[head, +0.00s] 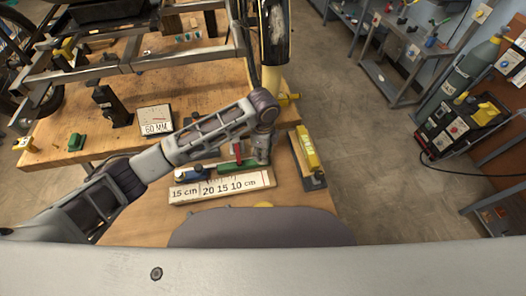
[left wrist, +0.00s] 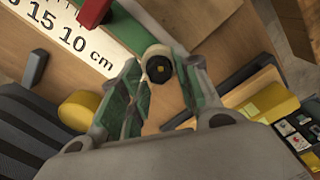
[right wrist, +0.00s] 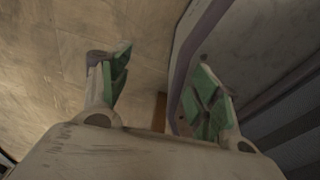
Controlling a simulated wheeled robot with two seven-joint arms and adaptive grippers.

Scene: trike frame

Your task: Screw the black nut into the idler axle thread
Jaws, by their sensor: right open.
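The black nut (left wrist: 161,68) shows in the left wrist view as a small dark ring with a yellowish centre, with a pale rounded part against its left side. My left gripper (left wrist: 160,80) has its green-padded fingers on both sides of the nut and appears closed on it. I cannot identify the idler axle thread.
The ruler block (head: 222,187) lies on the wooden table with red, green and blue tools behind it. A yellow-topped block (head: 307,150) stands at the table's right edge. The trike frame (head: 140,62) is at the back left. A "60 MM" block (head: 156,120) stands left of my arm.

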